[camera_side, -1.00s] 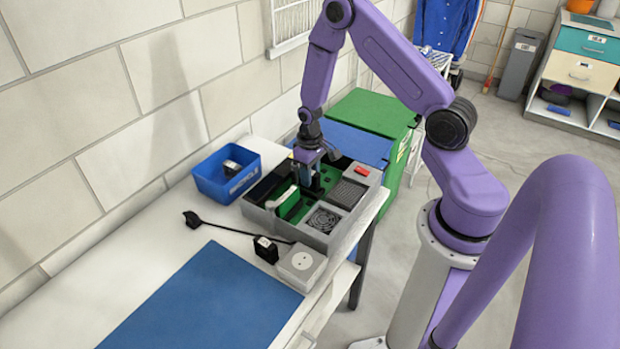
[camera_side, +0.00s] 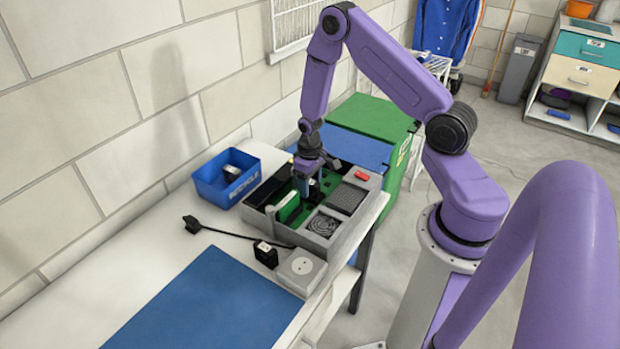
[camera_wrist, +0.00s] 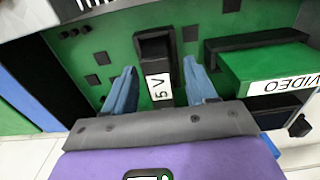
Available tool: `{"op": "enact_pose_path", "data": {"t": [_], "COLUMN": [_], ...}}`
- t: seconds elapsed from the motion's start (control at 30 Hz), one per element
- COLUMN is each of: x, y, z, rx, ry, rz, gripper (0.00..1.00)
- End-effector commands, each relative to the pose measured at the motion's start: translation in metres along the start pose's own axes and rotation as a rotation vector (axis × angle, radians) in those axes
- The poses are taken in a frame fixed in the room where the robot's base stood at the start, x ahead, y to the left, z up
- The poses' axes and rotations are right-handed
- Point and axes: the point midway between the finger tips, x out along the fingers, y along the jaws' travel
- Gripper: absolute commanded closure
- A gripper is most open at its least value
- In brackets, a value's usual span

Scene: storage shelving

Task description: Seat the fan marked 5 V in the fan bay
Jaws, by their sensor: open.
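The fan marked 5 V shows in the wrist view as a small dark block (camera_wrist: 154,48) with a white "5 V" label, against the green board (camera_wrist: 95,40). My gripper (camera_wrist: 160,85) is open, with one blue finger on each side of the fan's label. I cannot tell whether either finger touches it. In the side view my gripper (camera_side: 303,188) points down into the open grey case (camera_side: 257,218), over its green board, and largely hides the fan. I cannot tell which part of the case is the fan bay.
A green card marked VIDEO (camera_wrist: 265,68) stands right of my fingers in the wrist view. The case also holds a round grille (camera_side: 323,224) and a dark mesh square (camera_side: 346,198). A blue recycle bin (camera_side: 226,178) stands at left. The blue mat (camera_side: 205,305) is clear.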

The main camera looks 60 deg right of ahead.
Motion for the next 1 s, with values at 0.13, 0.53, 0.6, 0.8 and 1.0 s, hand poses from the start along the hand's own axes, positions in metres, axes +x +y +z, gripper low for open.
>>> {"op": "enact_pose_path", "data": {"t": [0.13,0.53,0.6,0.8,1.0], "x": [-0.01,-0.072,-0.083,-0.109,-0.121], "y": [0.0,0.0,0.0,0.0,-0.001], "z": [-0.001,-0.001,-0.001,-0.001,0.0], "rx": [0.0,0.0,0.0,-0.001,-0.003], "ry": [0.002,0.005,0.005,0.003,0.001], "rz": [0.0,0.001,0.001,0.0,0.0], "gripper": [0.44,0.44,0.44,0.44,0.44]}}
